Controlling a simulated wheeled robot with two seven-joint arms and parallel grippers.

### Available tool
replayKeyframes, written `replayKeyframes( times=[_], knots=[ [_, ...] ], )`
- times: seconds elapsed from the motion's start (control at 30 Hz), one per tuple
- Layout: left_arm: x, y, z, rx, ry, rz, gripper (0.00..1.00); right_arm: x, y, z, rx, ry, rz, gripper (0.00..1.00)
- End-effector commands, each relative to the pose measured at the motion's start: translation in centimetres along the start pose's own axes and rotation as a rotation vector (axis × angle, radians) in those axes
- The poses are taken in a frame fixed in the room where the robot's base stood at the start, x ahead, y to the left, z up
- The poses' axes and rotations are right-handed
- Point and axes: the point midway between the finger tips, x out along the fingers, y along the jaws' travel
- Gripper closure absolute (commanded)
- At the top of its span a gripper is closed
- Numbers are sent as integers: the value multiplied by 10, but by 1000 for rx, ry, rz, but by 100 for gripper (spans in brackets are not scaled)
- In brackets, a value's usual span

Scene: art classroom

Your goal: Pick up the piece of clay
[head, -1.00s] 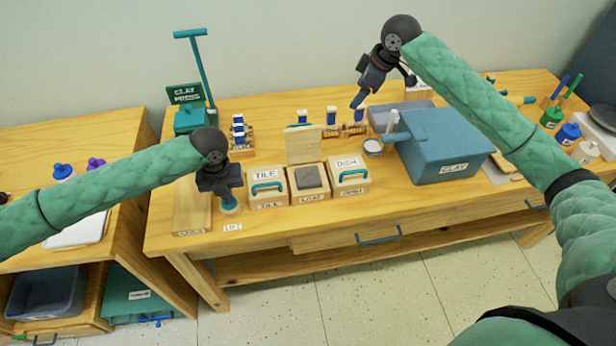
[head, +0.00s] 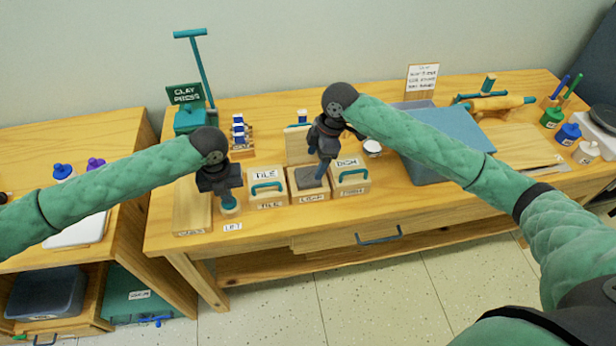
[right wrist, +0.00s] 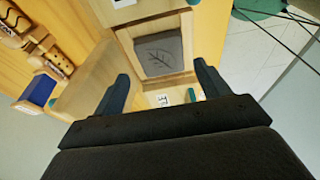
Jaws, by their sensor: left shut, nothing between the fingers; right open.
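The piece of clay is a grey square slab (head: 306,181) lying in the open middle box (head: 309,196) on the wooden table. In the right wrist view the clay (right wrist: 160,55) shows a leaf imprint. The box's light wooden lid (head: 296,145) stands upright at its back. My right gripper (head: 320,170) is open above the box. Its fingers (right wrist: 163,87) are apart and empty, with the clay showing beyond them; I cannot tell the exact gap. My left gripper (head: 228,200) is shut and empty, pointing down at a round pale piece (head: 230,210) by the LIFT label; contact is unclear.
The closed TILE box (head: 267,190) and closed DISH box (head: 349,180) flank the open box closely. A big blue CLAY bin (head: 445,135) stands to the right. A green clay press (head: 190,118) stands at back left. A rolling pin (head: 495,103) lies at back right.

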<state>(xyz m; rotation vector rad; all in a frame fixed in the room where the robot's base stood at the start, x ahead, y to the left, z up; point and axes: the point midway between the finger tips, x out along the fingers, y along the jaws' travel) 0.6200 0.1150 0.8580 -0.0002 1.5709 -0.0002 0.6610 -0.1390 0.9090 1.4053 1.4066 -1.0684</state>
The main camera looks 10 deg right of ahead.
Motion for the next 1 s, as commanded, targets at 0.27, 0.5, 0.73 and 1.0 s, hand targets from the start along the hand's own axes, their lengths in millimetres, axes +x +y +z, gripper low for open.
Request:
replayKeyframes(
  times=[0.27, 0.5, 0.73, 1.0],
  knots=[
    [1, 0, 0, 0, 1, 1, 100, 22, -1, -3, 0, 0, -2, 25],
    [1, 0, 0, 0, 1, 1, 100, 52, -2, -4, 1, 0, -1, 25],
    [1, 0, 0, 0, 1, 1, 100, 54, -1, -4, 1, 0, 0, 25],
    [1, 0, 0, 0, 1, 1, 100, 54, -1, -4, 1, 0, 1, 63]
  ],
)
